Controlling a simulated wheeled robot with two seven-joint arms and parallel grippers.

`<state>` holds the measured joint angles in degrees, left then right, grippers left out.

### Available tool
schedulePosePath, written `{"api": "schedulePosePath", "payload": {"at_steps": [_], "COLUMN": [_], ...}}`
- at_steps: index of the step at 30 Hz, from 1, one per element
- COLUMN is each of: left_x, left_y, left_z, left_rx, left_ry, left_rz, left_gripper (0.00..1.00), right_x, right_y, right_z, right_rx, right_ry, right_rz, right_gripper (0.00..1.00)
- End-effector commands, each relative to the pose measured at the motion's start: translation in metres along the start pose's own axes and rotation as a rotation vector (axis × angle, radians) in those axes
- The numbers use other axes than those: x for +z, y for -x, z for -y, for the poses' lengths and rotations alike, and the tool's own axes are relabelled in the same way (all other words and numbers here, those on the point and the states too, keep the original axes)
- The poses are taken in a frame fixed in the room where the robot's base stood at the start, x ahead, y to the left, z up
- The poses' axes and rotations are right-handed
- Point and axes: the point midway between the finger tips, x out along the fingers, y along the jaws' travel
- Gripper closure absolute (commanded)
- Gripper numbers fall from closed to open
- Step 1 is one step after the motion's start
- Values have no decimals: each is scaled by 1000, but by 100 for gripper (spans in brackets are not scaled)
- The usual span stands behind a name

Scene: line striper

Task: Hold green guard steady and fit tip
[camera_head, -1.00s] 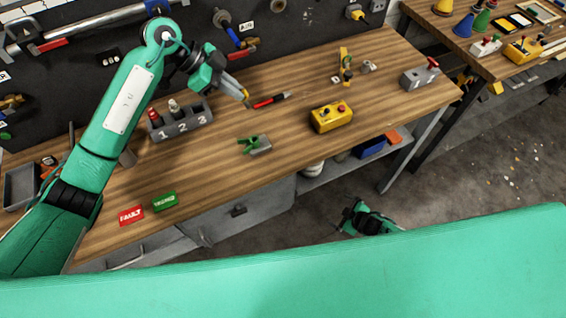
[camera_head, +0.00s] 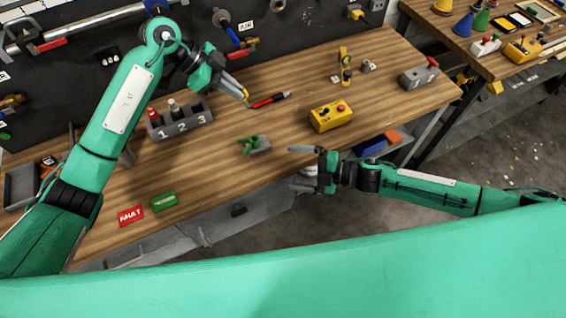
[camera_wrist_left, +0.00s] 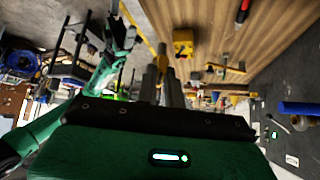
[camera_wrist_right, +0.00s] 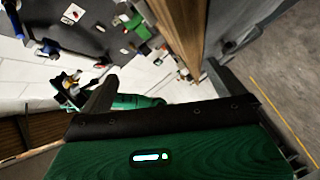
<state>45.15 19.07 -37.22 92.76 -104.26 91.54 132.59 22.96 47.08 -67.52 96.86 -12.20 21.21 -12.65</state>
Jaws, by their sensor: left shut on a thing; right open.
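The green guard (camera_head: 250,145) sits on a small grey block (camera_head: 263,147) near the middle of the wooden bench. My left gripper (camera_head: 244,95) is above the bench, behind the guard, shut on a small yellowish thing at its fingertips, too small to identify. Its closed fingers show in the left wrist view (camera_wrist_left: 163,75). My right gripper (camera_head: 303,168) is open and empty at the bench's front edge, right of the guard and apart from it. A grey rack (camera_head: 183,127) marked 1, 2, 3 holds a red-topped piece (camera_head: 155,118) and a grey-topped piece (camera_head: 174,108).
A red and black pen-like tool (camera_head: 269,100) lies beside my left gripper. A yellow control box (camera_head: 330,116) stands right of the guard. A red FAULT card (camera_head: 130,215) and a green card (camera_head: 164,201) lie front left. Bench between rack and guard is clear.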

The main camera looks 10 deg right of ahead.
Motion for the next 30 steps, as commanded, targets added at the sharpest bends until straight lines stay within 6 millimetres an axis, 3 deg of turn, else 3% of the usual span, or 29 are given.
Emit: {"api": "schedulePosePath", "payload": {"at_steps": [3, 7, 12, 15, 16, 17, 20, 30], "left_x": [0, 0, 0, 0, 0, 0, 0, 0], "left_y": [0, 0, 0, 0, 0, 0, 0, 0], "left_z": [0, 0, 0, 0, 0, 0, 0, 0], "left_rx": [0, 0, 0, 0, 0, 0, 0, 0], "left_ry": [0, 0, 0, 0, 0, 0, 0, 0], "left_rz": [0, 0, 0, 0, 0, 0, 0, 0], "left_gripper": [100, 100, 100, 100, 100, 100, 100, 100], "right_x": [-24, -51, -84, -98, -99, -97, -78, -22], "right_y": [-27, -43, -40, -28, -26, -26, -36, -51], "right_z": [-57, -127, -213, -254, -258, -256, -221, -90], "right_rx": [139, 323, 574, 710, 733, 737, 656, 210], "right_ry": [189, 437, 764, 953, 1008, 1064, 1231, 1718], "right_rz": [-65, -102, -72, -8, 23, 63, 202, 535], "right_gripper": [0, 0, 0, 0, 0, 0, 0, 0]}}
